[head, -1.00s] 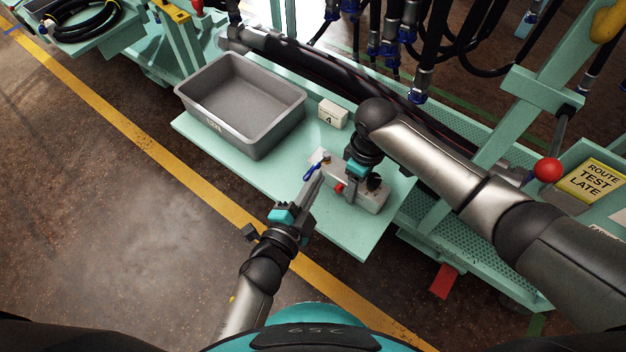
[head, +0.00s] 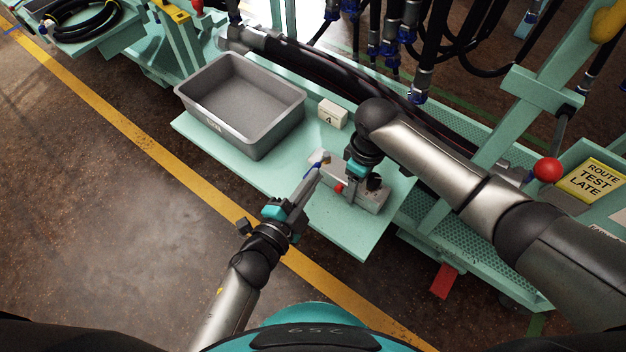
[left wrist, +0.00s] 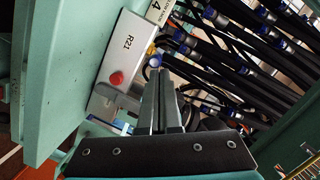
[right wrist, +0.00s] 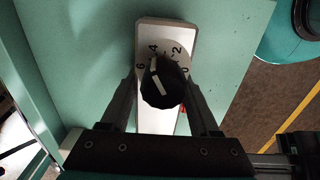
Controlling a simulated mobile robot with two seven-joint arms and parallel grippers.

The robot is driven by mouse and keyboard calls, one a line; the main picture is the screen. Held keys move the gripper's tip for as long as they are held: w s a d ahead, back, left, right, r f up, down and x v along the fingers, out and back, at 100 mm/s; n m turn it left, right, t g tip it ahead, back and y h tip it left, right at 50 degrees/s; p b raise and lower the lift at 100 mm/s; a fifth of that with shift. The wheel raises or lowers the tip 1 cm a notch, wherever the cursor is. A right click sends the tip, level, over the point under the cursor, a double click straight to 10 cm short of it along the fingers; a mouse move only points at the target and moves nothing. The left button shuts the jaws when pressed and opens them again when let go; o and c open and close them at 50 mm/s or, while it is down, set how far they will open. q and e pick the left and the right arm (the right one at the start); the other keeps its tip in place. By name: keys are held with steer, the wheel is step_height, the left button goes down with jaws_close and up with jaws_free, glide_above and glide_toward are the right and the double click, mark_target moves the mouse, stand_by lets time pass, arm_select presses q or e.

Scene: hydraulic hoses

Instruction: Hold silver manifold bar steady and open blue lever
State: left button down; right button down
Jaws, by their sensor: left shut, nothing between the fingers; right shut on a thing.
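The silver manifold bar (head: 372,201) lies on the green shelf and carries a red button, a black knob and a blue lever (head: 318,165) at its far left end. My right gripper (head: 354,188) is shut across the bar near the knob; in the right wrist view its fingers lie on either side of the bar (right wrist: 154,30). My left gripper (head: 315,173) is shut and empty, its tips at the lever. In the left wrist view the lever's round blue end (left wrist: 155,61) shows just beyond the fingertips; whether they touch cannot be told. The fingers hide part of the lever.
Thick black hoses run along the back, and more hang above. A red ball handle (head: 547,170) is at the right. The shelf's front left is clear.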

arm_select(q)
steer(key=shift+w+a+m+g+h, duration=0.25)
steer(key=shift+a+m+g+h, duration=0.35)
steer(key=shift+m+h, duration=0.3)
steer(key=shift+w+a+m+g+h, duration=0.25)
steer(key=shift+a+m+g+h, duration=0.15)
steer(key=shift+g+h, duration=0.15)
steer(key=shift+w+a+f+m+g+h, duration=0.1)
steer(key=shift+w+a+m+g+h, duration=0.35)
steer(key=shift+m+g+h, duration=0.25)
steer(key=shift+w+a+m+g+h, duration=0.4)
steer(key=shift+m+g+h, duration=0.15)
steer(key=shift+m+g, duration=0.15)
steer(key=shift+w+a, duration=0.3)
steer(key=shift+w, duration=0.25)
steer(key=shift+w+a, duration=0.3)
steer(key=shift+w, duration=0.2)
steer(key=shift+w+a, duration=0.15)
steer(key=shift+w, duration=1)
